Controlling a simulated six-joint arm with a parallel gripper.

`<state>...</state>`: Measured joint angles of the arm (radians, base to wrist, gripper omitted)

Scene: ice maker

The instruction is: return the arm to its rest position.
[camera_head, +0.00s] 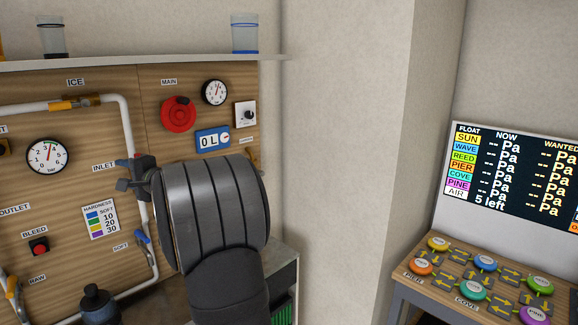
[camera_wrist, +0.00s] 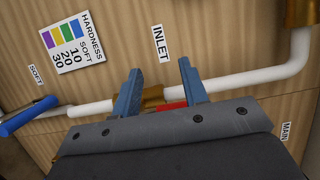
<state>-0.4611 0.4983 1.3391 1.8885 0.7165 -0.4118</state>
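My gripper (camera_head: 121,174) is in front of the wooden panel, beside the INLET label (camera_head: 103,167), and my dark arm hides part of the panel behind it. In the wrist view the two blue-grey fingers of my gripper (camera_wrist: 160,67) stand apart with nothing clearly held between them. Behind and between the fingers show a brass fitting (camera_wrist: 152,95) on a white pipe (camera_wrist: 92,108) and a bit of a red part (camera_wrist: 171,104). I cannot tell whether the fingers touch any of these.
A shelf (camera_head: 150,61) with two glasses runs above the panel. Gauges, a red MAIN wheel (camera_head: 178,114) and a blue-handled SOFT valve (camera_head: 143,237) are on the panel. A table (camera_head: 424,258) with coloured buttons stands right, under a pressure screen (camera_head: 515,175).

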